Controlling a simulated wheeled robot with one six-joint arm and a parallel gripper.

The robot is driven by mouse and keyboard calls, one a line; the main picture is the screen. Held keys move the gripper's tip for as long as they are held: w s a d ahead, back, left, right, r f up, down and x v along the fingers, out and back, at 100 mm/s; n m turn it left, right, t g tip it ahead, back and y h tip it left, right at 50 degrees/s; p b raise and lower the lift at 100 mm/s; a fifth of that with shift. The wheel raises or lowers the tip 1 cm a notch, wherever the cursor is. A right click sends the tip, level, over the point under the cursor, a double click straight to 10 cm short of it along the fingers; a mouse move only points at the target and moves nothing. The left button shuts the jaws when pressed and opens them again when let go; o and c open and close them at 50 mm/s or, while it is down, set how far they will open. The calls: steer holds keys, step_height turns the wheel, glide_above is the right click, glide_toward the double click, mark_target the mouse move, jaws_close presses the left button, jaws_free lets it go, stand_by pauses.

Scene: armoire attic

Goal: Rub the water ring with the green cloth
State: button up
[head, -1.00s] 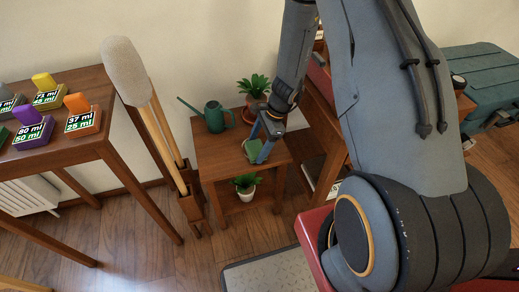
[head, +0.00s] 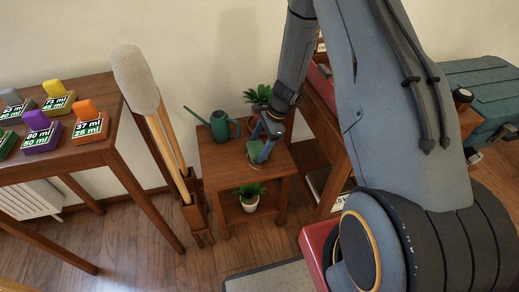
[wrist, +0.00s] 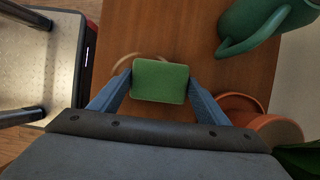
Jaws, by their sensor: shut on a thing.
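The green cloth (wrist: 160,81) is a small pad between the two fingers of my gripper (wrist: 160,84) in the wrist view. My gripper is shut on it. In the head view, my gripper (head: 261,152) and the cloth (head: 254,148) are over the top of the small wooden table (head: 221,166). The pale water ring (wrist: 125,63) shows in the wrist view on the wood, its arc just left of and behind the cloth. The rest of the ring is hidden by the cloth. I cannot tell whether the cloth touches the tabletop.
A green watering can (head: 220,126) stands at the table's back. A plant in a terracotta pot (wrist: 276,131) stands beside it. Another plant (head: 249,195) is on the lower shelf. Wooden-handled poles (head: 165,140) stand left. A tall table (head: 100,162) holds coloured blocks.

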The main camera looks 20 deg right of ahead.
steer(key=shift+w, duration=1.35)
steer(key=shift+r, duration=0.1)
steer(key=shift+s+f+p, duration=0.2)
steer(key=shift+s+p, duration=0.85)
steer(key=shift+s, duration=2.7)
steer(key=shift+s+r, duration=0.15)
steer(key=shift+s, duration=1.5)
step_height(320, 180, up, 6)
steer(key=p, duration=0.5)
steer(key=shift+w, duration=0.1)
